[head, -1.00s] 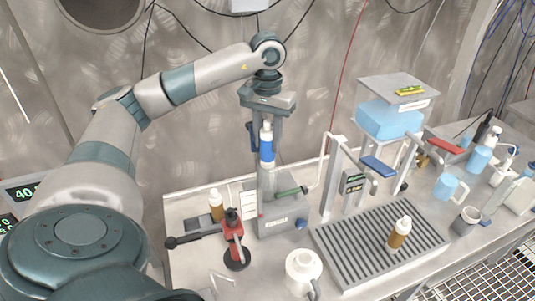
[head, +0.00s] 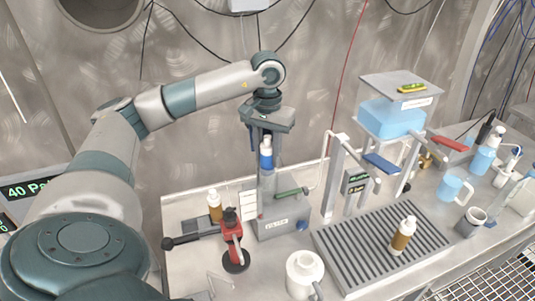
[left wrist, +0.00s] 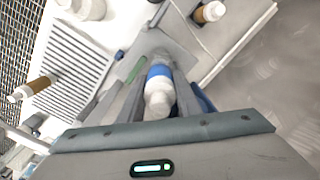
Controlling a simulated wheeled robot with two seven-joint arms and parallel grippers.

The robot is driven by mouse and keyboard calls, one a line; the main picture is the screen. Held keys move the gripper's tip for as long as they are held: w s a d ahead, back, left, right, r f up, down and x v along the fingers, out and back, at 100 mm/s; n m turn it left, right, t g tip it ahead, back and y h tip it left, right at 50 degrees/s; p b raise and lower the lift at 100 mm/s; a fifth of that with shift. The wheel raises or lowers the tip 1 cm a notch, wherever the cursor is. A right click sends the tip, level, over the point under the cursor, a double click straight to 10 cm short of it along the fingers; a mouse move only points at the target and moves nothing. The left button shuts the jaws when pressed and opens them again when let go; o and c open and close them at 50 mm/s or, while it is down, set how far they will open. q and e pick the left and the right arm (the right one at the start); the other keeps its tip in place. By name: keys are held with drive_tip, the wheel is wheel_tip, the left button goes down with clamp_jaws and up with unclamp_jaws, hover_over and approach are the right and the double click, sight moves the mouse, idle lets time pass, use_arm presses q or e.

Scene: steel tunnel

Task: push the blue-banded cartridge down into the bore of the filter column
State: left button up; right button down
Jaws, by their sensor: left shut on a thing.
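The blue-banded cartridge (head: 266,158), white with a blue band, stands upright at the top of the grey filter column (head: 268,190). Its lower end is not visible at the column's mouth, and I cannot tell how deep it sits. My left gripper (head: 265,143) points down from above and is shut on the cartridge's upper part. In the left wrist view, the cartridge (left wrist: 159,88) lies between the two fingers, with its white cap towards the camera and the column beyond it. My right gripper is not in view.
A red clamp-like tool (head: 233,240) and a brown-banded bottle (head: 214,205) stand to the left. A white jug (head: 304,272) is in front. A slotted drain tray (head: 375,250) with another brown-banded bottle (head: 403,234) lies to the right.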

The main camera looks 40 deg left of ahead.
sight(268, 136)
use_arm(q)
drive_tip(key=shift+f+b, duration=0.35)
drive_tip(key=shift+f, duration=0.05)
drive_tip(key=o, duration=0.9)
drive_tip(key=shift+r+p, duration=0.65)
drive_tip(key=shift+p, duration=0.15)
drive_tip(key=shift+r+b, duration=0.2)
drive_tip(key=shift+b, duration=0.15)
wheel_tip(268, 136, up, 4)
drive_tip(key=shift+r+b, duration=0.25)
drive_tip(key=shift+b, duration=0.6)
wheel_tip(268, 136, up, 5)
drive_tip(key=shift+f, duration=0.2)
drive_tip(key=shift+r+p, duration=0.3)
drive_tip(key=shift+r, duration=0.95)
